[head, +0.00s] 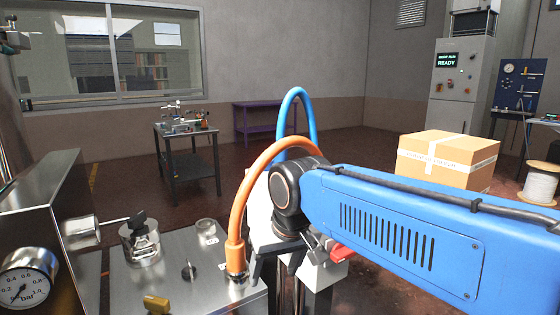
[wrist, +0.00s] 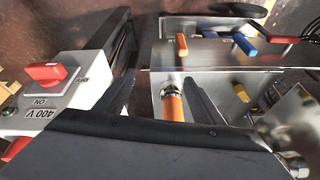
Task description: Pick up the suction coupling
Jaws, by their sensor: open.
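The suction coupling (head: 237,277) is a dark metal collar at the lower end of an orange hose (head: 236,247). It stands upright on the right end of the steel machine top, and the hose arches up and right behind my arm. My gripper (head: 276,262) is just right of the coupling, fingers pointing down, open and empty. In the wrist view, the coupling (wrist: 172,86) and orange hose lie between the two dark fingers of my gripper (wrist: 160,88), closer to the right one. I cannot tell how far beyond the fingertips the coupling is.
A white box with a red switch (wrist: 46,72) marked 400 V stands close beside my gripper. A blue hose (head: 293,92) arches behind. A cardboard box (head: 430,165) is behind my arm.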

